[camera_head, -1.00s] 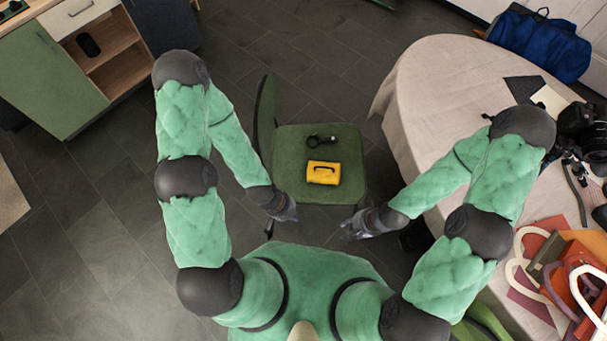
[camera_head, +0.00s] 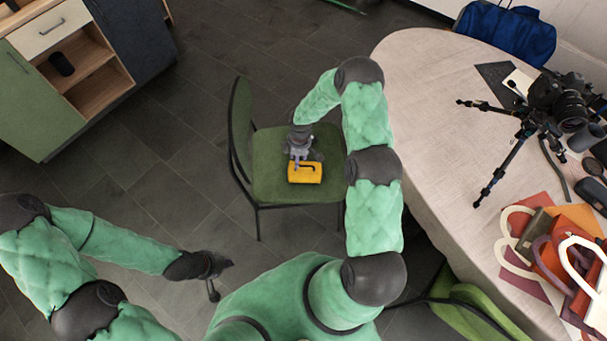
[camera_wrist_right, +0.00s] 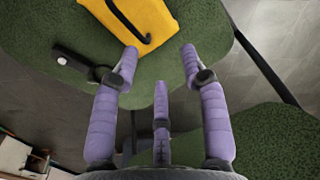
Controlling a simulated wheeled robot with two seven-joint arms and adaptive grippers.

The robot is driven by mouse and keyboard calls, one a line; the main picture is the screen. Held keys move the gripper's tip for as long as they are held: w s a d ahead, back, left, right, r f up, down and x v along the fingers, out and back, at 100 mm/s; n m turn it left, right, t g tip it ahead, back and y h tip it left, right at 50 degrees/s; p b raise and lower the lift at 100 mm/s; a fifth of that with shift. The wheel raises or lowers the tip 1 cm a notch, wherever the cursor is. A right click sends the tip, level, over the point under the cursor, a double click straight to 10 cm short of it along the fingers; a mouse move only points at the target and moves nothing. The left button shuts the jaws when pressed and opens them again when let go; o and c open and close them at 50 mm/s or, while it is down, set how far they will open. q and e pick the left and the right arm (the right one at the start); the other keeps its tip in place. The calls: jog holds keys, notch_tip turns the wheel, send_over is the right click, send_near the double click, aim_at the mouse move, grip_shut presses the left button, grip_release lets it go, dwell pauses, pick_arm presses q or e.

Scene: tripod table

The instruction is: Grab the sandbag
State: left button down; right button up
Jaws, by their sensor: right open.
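The yellow sandbag (camera_head: 305,175) with a dark handle lies on the green chair seat (camera_head: 265,185). It also shows at the top of the right wrist view (camera_wrist_right: 155,18). My right gripper (camera_head: 299,160) is over the seat at the bag's far side. In the right wrist view its purple fingers (camera_wrist_right: 161,60) are spread and empty, with the bag just beyond the tips. Whether a fingertip touches the bag is unclear. My left gripper (camera_head: 221,277) is open and empty, away from the chair at lower left.
A dark object (camera_wrist_right: 78,62) lies on the seat beside the bag. The chair back (camera_head: 239,125) rises on the left. A round table (camera_head: 425,100) at right holds a tripod with camera (camera_head: 520,120) and several bags. The floor left of the chair is clear.

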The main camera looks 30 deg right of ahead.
jog(key=d, duration=0.1)
jog(key=w+d, duration=0.1)
jog(key=d, duration=0.1)
jog(key=shift+w+f+n+h, duration=0.1)
jog(key=shift+w+n+h, duration=0.1)
jog(key=shift+n+h, duration=0.2)
jog(key=b, duration=0.2)
send_over(305, 169)
jog(key=f, duration=0.4)
jog(key=shift+w+a+f, duration=0.2)
jog(key=shift+w+f, duration=0.05)
jog(key=shift+s+d+f+b, duration=0.15)
jog(key=shift+f+b, duration=0.25)
jog(key=shift+f, duration=1.05)
jog(key=shift+s+f+b, duration=0.1)
jog(key=shift+f+b, duration=0.3)
jog(key=shift+f, duration=1.05)
grip_shut()
jog(key=shift+w, duration=0.1)
